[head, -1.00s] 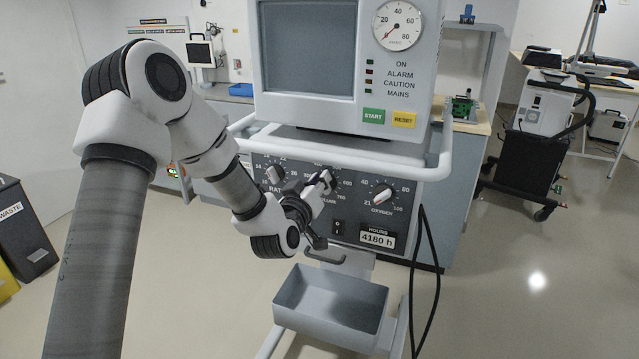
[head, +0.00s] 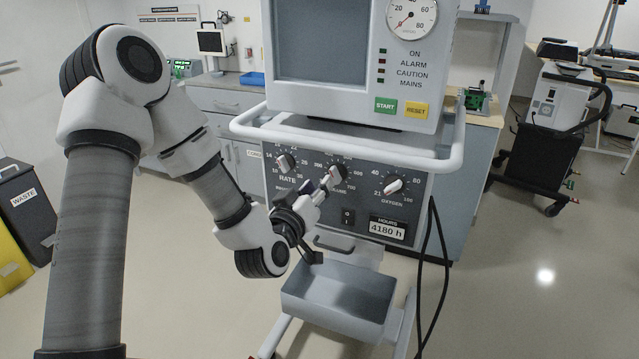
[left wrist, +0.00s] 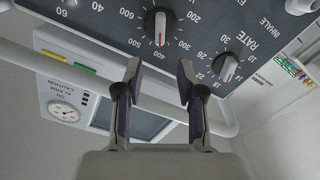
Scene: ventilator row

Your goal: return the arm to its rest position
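My left arm comes in from the left in the head view. Its gripper (head: 322,190) is in front of the ventilator's dark control panel (head: 362,212), just below and left of the middle knob (head: 337,174). In the left wrist view the two fingers (left wrist: 159,72) are apart with nothing between them. The middle knob (left wrist: 159,27) shows beyond the fingertips, clear of them. The rate knob (left wrist: 225,67) is to the right there. My right gripper is not in view.
A white rail (head: 350,148) runs around the ventilator above the panel. A grey open bin (head: 338,300) hangs below the gripper. The oxygen knob (head: 393,186) is on the panel's right, and black cables (head: 437,270) hang beside it. Clear floor lies at the right.

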